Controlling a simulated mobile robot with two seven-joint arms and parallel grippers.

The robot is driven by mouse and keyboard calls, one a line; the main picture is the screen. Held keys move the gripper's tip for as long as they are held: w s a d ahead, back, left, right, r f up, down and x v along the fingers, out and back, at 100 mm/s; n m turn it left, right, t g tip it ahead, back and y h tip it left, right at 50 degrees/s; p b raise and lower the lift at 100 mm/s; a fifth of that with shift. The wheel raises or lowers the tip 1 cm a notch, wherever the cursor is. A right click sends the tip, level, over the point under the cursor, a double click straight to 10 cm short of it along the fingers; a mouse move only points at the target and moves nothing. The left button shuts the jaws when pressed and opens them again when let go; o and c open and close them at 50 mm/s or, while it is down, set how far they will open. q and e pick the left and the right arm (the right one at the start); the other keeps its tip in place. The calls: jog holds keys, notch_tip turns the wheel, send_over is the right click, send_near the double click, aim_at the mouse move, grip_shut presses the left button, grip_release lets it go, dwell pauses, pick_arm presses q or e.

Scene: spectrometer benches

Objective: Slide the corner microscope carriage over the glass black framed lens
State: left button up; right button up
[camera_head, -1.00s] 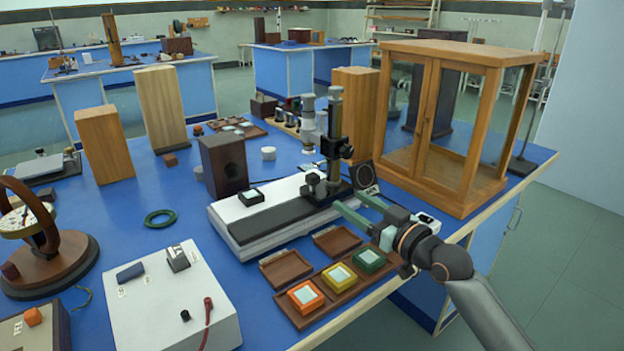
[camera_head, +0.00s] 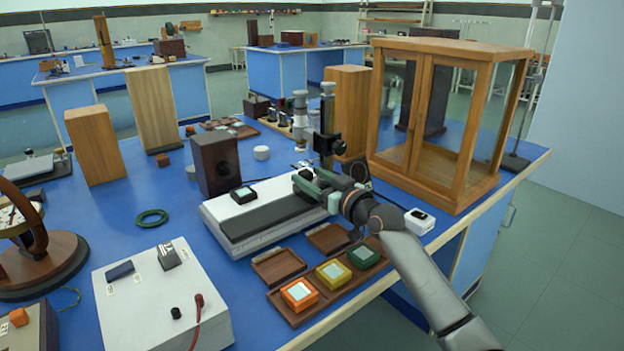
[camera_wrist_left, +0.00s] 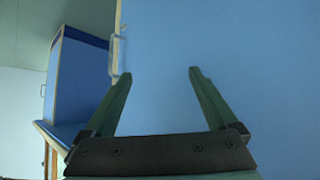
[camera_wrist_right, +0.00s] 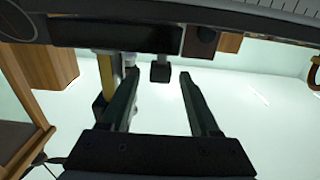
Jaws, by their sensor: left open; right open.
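The microscope (camera_head: 326,125) stands on its carriage at the right end of the black track (camera_head: 270,217) on a white base. The black framed lens (camera_head: 243,195), with a pale glass top, lies on the base's left part, behind the track. My right gripper (camera_head: 305,182) is open at the foot of the microscope and partly hides the carriage. In the right wrist view, the open fingers (camera_wrist_right: 160,85) point towards a dark block (camera_wrist_right: 160,71); I cannot tell whether they touch anything. My left gripper (camera_wrist_left: 155,75) is open and empty, facing a blue bench side.
A glass-fronted wooden cabinet (camera_head: 449,116) stands to the right. A dark wooden box (camera_head: 215,164) stands just behind the lens. Orange, yellow and green framed pieces sit in a brown tray (camera_head: 320,305) in front. A white control box (camera_head: 160,305) is at front left.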

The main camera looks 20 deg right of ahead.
grip_shut()
dwell(0.5)
dwell(0.9)
